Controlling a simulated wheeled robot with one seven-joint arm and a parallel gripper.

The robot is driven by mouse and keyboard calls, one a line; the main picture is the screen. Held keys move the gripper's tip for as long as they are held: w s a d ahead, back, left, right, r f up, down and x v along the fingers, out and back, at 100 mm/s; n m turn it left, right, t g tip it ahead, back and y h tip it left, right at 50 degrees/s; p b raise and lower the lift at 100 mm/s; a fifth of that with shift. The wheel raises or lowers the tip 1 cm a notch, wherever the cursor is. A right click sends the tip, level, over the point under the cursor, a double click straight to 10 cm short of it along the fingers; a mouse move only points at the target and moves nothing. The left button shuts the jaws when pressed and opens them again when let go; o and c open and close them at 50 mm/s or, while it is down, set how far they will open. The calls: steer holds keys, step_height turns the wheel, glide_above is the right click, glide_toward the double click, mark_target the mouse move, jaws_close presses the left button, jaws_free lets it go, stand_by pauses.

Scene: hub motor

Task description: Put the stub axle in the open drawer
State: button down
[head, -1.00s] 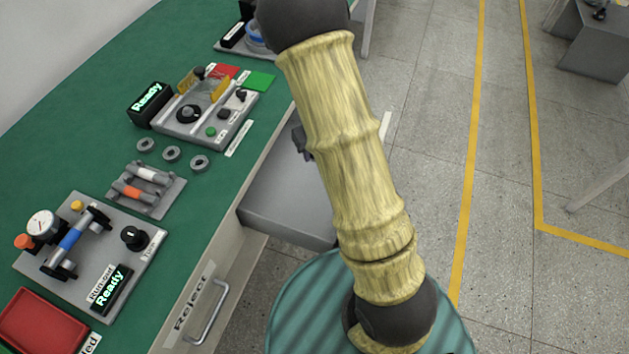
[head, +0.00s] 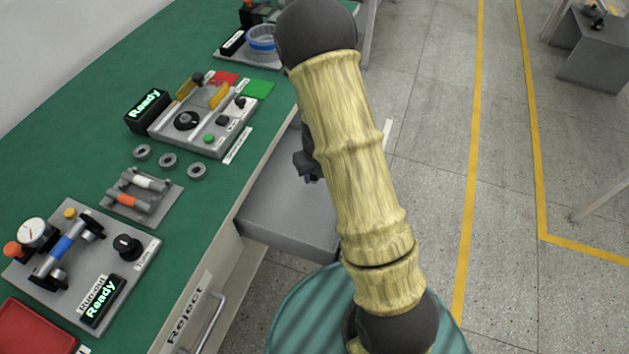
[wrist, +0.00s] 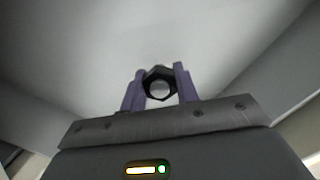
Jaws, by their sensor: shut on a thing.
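My gripper (head: 308,172) is mostly hidden behind my arm in the head view, over the grey open drawer (head: 285,222). In the wrist view, its purple fingers (wrist: 160,70) are shut on a dark, six-sided piece with a pale round middle, which I take to be the stub axle (wrist: 159,78) seen end-on. Its length and colour band cannot be seen. The drawer's pale interior (wrist: 215,35) fills the wrist view behind it. The axle's height above the drawer floor is unclear.
A closed drawer labelled Reject (head: 190,315) is at the lower left. The green bench holds a run-out fixture (head: 80,262) with a blue-banded shaft, a rack (head: 140,196) with white and orange shafts, three loose rings (head: 168,160) and a control panel (head: 205,120).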

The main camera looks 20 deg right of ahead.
mark_target(314, 182)
steer(key=shift+f+b, duration=0.6)
steer(key=shift+f, duration=1.2)
steer(key=shift+f, duration=0.15)
steer(key=c, duration=1.1)
jaws_free()
steer(key=shift+o, duration=0.2)
steer(key=shift+r, duration=0.6)
steer(key=r+p, duration=0.1)
steer(key=r, duration=0.2)
steer(key=s+r+p, duration=0.1)
steer(key=r+p, duration=0.1)
steer(key=r, duration=0.2)
steer(key=r+p, duration=0.1)
steer(key=r, duration=0.3)
steer(key=shift+s+d, duration=0.15)
steer(key=shift+s, duration=0.15)
